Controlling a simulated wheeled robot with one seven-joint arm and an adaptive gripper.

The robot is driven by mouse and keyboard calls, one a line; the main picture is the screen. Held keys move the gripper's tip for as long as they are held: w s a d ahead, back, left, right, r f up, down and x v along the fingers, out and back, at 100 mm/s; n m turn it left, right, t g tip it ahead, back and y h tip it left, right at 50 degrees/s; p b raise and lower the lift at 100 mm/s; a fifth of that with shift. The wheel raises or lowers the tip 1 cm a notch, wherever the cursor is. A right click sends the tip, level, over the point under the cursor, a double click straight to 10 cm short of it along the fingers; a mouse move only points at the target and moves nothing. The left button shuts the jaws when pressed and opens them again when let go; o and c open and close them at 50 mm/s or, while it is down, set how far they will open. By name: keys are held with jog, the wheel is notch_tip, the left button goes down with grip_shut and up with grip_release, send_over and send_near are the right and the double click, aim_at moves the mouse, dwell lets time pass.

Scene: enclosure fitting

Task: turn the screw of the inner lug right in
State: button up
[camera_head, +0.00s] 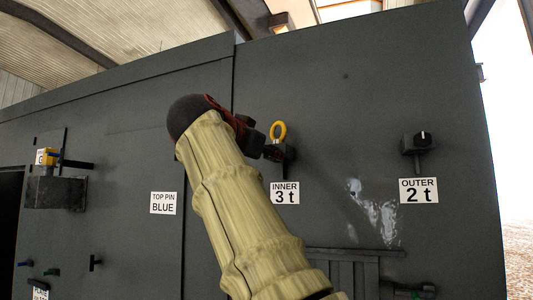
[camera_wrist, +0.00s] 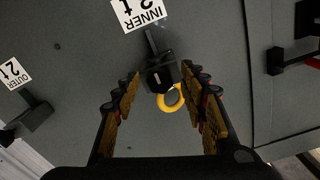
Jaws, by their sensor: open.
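The inner lug (camera_head: 288,153) is a dark block on a short post on the grey enclosure wall, above the label "INNER 3 t". A yellow ring (camera_head: 279,131), seemingly the eye of its screw, stands up from the block. In the wrist view the ring (camera_wrist: 170,101) and the block (camera_wrist: 160,74) lie between the fingers of my gripper (camera_wrist: 157,85). The fingers are spread, with a gap on both sides, and hold nothing. In the head view my gripper (camera_head: 262,146) is just left of the lug, partly hidden by my arm. The screw's thread is hidden.
The outer lug (camera_head: 418,145) with a black knob juts out at right, above the label "OUTER 2 t" (camera_head: 418,190). At left a shelf (camera_head: 55,193) carries a yellow-topped piece (camera_head: 47,157). Small pegs (camera_head: 95,262) stick out at lower left.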

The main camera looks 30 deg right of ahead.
jog(key=v, duration=1.1)
jog(key=shift+s+a, duration=0.25)
jog(key=shift+a, duration=0.05)
